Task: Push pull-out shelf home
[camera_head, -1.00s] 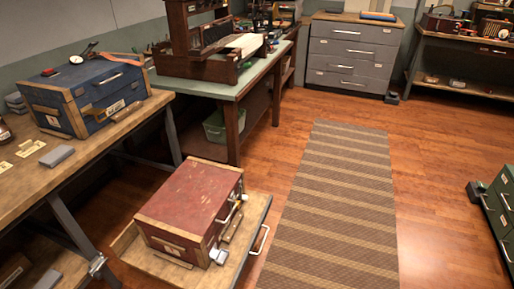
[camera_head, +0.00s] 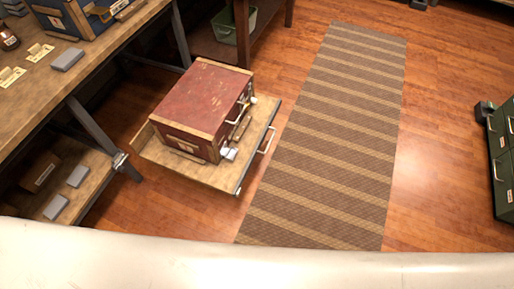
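The pull-out shelf (camera_head: 212,178) is a wooden board with a dark front edge. A metal handle (camera_head: 266,142) is on its right front side. The shelf stands out from the workbench (camera_head: 92,62) over the floor. A red chest (camera_head: 205,100) with wooden edges sits on it, with metal latches and a handle on its right face. The shelf's supports are hidden. Neither of my grippers shows in the head view.
A striped runner rug (camera_head: 330,140) lies right of the shelf on the wooden floor. A green drawer cabinet (camera_head: 497,155) stands at the right edge. A blue chest (camera_head: 85,12) sits on the workbench. A lower bench shelf (camera_head: 90,180) holds grey blocks. Floor between rug and cabinet is clear.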

